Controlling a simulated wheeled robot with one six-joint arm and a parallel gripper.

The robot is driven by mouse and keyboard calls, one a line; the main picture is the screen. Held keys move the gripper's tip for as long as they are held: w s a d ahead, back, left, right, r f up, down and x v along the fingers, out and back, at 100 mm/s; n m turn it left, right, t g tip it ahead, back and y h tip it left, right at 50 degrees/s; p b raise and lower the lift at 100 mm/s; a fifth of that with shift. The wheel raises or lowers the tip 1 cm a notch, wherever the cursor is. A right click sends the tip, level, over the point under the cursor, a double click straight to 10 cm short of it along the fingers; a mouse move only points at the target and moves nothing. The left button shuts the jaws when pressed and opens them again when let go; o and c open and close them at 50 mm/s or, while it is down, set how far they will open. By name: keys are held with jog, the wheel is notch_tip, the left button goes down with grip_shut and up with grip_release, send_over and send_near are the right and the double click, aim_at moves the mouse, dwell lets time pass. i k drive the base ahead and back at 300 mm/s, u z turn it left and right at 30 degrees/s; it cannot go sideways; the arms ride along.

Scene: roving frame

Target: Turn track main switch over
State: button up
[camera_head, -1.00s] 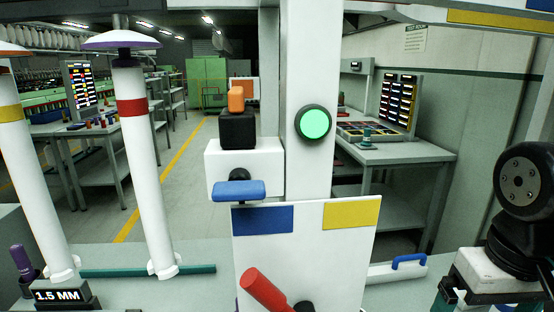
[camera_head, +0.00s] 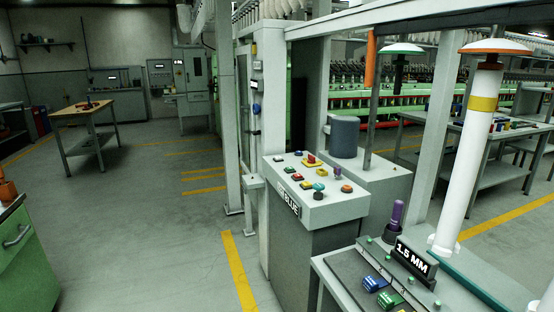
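No switch marked as the track main switch can be made out in the head view. A grey console (camera_head: 330,207) with a sloped top stands right of the middle and carries a label reading "BLUE" (camera_head: 292,204). On it are several coloured buttons and knobs, among them a red knob on a yellow base (camera_head: 311,160), a teal knob (camera_head: 319,190) and an orange knob (camera_head: 346,188). I cannot tell whether one of these is the switch. My gripper is out of view.
A lower bench at the front right holds a "1.5 MM" sign (camera_head: 412,258), a purple-handled lever (camera_head: 395,220) and blue and green blocks. A green cabinet (camera_head: 22,262) stands at left. The floor between is open.

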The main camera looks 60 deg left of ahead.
aim_at(310, 159)
jog(key=u, duration=2.35)
jog(key=k, duration=0.55)
jog(key=u, duration=0.85)
jog(key=i, duration=3.75)
jog(key=z, duration=0.8)
jog(key=i, duration=1.05)
jog(key=z, duration=1.75)
jog(key=i, duration=0.9)
jog(key=z, duration=0.8)
